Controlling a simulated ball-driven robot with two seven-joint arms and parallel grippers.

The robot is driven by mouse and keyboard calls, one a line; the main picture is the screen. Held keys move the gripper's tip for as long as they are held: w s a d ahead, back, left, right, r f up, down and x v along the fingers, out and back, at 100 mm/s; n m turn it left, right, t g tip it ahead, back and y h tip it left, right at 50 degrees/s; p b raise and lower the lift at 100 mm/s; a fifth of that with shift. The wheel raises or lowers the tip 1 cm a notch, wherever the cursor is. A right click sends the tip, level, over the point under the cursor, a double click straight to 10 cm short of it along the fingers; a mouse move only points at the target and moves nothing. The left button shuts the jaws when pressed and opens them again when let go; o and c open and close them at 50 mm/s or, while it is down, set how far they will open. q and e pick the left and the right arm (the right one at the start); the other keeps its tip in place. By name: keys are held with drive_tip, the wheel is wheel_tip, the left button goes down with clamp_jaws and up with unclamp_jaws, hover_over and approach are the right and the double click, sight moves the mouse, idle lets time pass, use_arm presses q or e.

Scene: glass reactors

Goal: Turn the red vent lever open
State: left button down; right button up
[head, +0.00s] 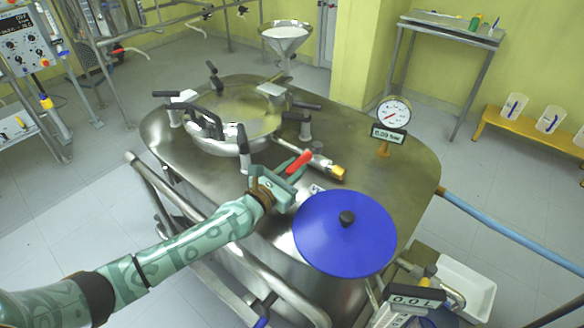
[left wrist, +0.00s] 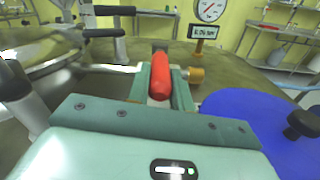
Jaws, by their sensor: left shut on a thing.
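The red vent lever (head: 299,163) sits on a metal valve pipe (head: 322,163) with a brass end fitting (head: 338,172), on top of the steel reactor. My left gripper (head: 289,169) is at the lever. In the left wrist view the red lever (left wrist: 160,77) stands between the two green fingers of my left gripper (left wrist: 161,88), which are shut on it. The brass fitting (left wrist: 196,75) shows just right of the fingers. My right gripper is not in view.
A blue round lid (head: 345,240) with a black knob lies close to the right of my left gripper. A pressure gauge (head: 393,112) stands behind the valve. The round hatch with black clamp handles (head: 205,122) is to the left.

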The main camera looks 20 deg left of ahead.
use_arm(q)
drive_tip(key=shift+s+d+r+n+t+y+p, duration=0.15)
drive_tip(key=shift+d+n+y+p, duration=0.25)
drive_tip(key=shift+y+p, duration=0.2)
drive_tip(key=shift+s+d+r+n+t+y+p, duration=0.15)
drive_tip(key=shift+d+n+y+p, duration=0.25)
drive_tip(key=shift+y+p, duration=0.2)
drive_tip(key=shift+d+f+n+y+p, duration=0.2)
drive_tip(key=shift+d+n+y+p, duration=0.2)
drive_tip(key=shift+d+n+y, duration=0.4)
drive_tip(key=shift+d+f+n+y, duration=0.1)
drive_tip(key=shift+d+n+y, duration=0.15)
drive_tip(key=shift+y, duration=0.35)
drive_tip(key=shift+d+f+n+y, duration=0.1)
drive_tip(key=shift+n+y, duration=0.15)
drive_tip(key=shift+y, duration=0.35)
drive_tip(key=shift+d+n+y+b, duration=0.35)
drive_tip(key=shift+d+n+y, duration=0.3)
drive_tip(key=shift+y, duration=0.45)
drive_tip(key=shift+w, duration=0.1)
drive_tip(key=c, duration=1.2)
unclamp_jaws()
drive_tip(key=shift+r, duration=0.1)
drive_tip(key=shift+c, duration=0.2)
